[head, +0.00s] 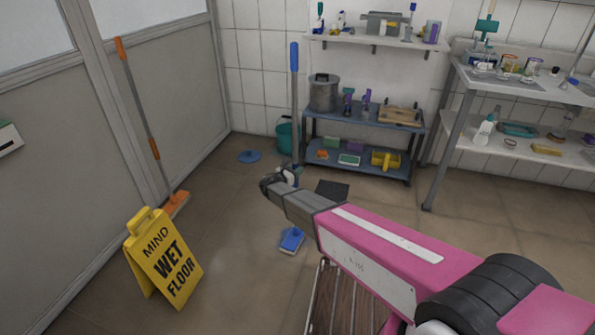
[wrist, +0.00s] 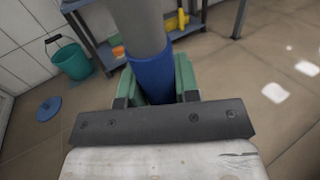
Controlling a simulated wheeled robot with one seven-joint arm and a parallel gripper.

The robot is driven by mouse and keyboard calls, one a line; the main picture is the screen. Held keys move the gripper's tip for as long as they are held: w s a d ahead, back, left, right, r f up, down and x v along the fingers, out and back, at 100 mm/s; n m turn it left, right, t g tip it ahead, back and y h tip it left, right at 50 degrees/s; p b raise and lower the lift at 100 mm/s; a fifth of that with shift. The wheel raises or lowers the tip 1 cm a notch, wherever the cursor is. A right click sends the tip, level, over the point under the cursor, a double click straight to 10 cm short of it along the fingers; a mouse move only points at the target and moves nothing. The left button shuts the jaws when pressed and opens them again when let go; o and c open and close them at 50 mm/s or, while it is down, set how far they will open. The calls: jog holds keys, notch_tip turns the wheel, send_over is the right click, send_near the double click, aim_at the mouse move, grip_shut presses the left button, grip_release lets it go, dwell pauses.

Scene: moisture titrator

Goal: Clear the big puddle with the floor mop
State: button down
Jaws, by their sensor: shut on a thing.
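The floor mop has a grey pole with a blue top grip (head: 294,57) and a flat blue head (head: 291,240). The pole stands about upright. My gripper (head: 284,178) is shut around it low down. In the wrist view the green-padded jaws (wrist: 157,92) close on a blue sleeve (wrist: 152,76) of the pole. The mop head looks at floor level, below my gripper; contact is hard to tell. A faint pale sheen (head: 232,255) lies on the floor between the yellow sign and the mop head. I cannot make out a clear puddle edge.
A yellow wet-floor sign (head: 165,258) stands at the left. An orange broom (head: 138,110) leans on the left wall. A teal bucket (head: 284,136), a blue disc (head: 249,156) and a blue shelf unit (head: 365,118) are at the back. Slatted wood (head: 340,300) stands under my arm.

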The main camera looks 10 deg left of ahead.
jog(key=shift+a, duration=1.05)
jog(key=shift+w+a, duration=0.1)
jog(key=shift+a, duration=0.1)
jog(key=shift+a, duration=0.4)
jog(key=shift+w+a, duration=0.1)
jog(key=shift+a, duration=1.4)
jog(key=shift+w+a, duration=0.15)
jog(key=shift+a, duration=1.15)
